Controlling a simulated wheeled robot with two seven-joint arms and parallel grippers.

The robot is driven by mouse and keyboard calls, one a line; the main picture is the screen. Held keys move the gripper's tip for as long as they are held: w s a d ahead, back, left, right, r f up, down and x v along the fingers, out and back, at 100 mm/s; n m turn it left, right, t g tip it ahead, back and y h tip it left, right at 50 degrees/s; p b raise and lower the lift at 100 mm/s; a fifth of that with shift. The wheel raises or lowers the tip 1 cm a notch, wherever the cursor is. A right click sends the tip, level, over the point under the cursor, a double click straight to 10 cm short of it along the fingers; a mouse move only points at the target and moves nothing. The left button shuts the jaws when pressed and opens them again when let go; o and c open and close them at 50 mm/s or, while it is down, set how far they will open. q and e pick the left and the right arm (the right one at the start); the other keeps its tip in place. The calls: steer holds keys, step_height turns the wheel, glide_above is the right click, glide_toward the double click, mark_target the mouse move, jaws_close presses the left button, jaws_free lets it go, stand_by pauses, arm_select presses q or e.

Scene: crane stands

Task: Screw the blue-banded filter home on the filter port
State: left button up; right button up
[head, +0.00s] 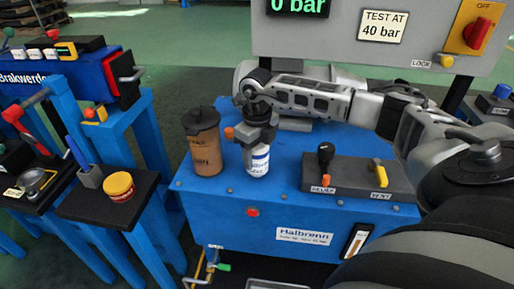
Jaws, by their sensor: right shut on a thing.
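The blue-banded filter (257,162) is a white canister with a blue band and print. My left gripper is not in view.
A brown canister with a dark cap (206,150) stands close to the left of the filter. To the right is a grey block (345,178) with a black knob and yellow lever. A yellow tub (119,188) sits on a black shelf at left. A grey panel (345,35) rises behind.

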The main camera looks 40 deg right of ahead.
steer(key=m+p, duration=0.1)
steer(key=m, duration=0.3)
steer(key=shift+r+p, duration=0.2)
steer(key=shift+p, duration=0.1)
steer(key=shift+f+m, duration=0.1)
steer(key=shift+m, duration=0.2)
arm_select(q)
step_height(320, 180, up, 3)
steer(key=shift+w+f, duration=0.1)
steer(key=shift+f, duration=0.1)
